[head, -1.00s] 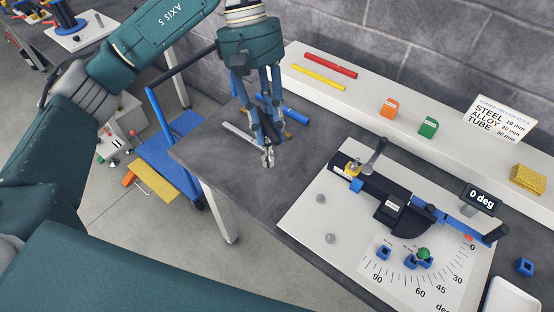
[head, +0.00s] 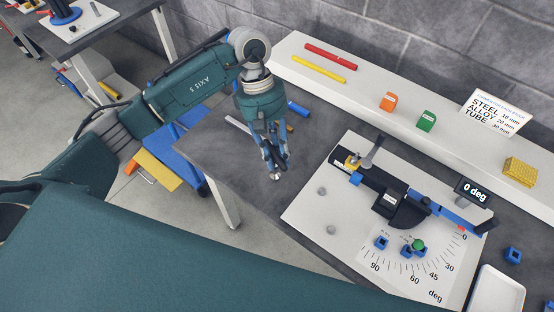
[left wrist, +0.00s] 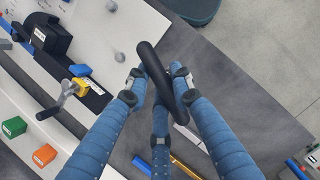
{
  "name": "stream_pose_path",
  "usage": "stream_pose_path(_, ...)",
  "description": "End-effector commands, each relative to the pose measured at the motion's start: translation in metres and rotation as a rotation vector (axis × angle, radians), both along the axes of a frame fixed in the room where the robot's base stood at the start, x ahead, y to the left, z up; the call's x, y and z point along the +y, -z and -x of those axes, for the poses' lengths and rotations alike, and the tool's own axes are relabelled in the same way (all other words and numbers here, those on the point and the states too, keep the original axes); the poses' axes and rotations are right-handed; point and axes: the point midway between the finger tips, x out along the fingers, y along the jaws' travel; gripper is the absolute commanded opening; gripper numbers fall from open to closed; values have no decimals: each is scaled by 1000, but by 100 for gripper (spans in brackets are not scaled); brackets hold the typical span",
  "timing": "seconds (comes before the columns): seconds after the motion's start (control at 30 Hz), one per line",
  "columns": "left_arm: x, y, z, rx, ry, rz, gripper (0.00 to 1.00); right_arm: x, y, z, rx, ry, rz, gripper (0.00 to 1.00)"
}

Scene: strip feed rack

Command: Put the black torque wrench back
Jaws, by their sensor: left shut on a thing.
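My left gripper (head: 276,170) hangs above the dark bench, left of the white bending board (head: 312,208). In the left wrist view my left gripper (left wrist: 157,80) has its blue fingers closed around a black rod-like handle, which I take as the black torque wrench (left wrist: 155,65). The handle lies slantwise across the fingers. In the head view the wrench (head: 266,158) is a small dark shape, largely hidden by the fingers; its far end is not clear. My right gripper is not in view.
The board carries a black and blue bender (head: 385,195), two grey round pegs (head: 322,191), blue blocks and a green ball (head: 418,244). A blue bar (head: 298,108) lies behind my gripper. A white shelf (head: 300,75) runs along the wall. A white tray (head: 497,292) is at right.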

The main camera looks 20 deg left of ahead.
Motion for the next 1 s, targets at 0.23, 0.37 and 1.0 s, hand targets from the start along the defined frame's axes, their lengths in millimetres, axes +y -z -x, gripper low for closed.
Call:
stream_pose_path(0.23, 0, 24, 1, 5, -3, 1, 0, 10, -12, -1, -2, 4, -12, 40)
stream_pose_path(0.37, 0, 41, 1, 2, -1, 1, 0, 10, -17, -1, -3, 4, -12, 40)
stream_pose_path(1.0, 0, 47, 0, 0, 0, 0, 41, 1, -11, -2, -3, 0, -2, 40)
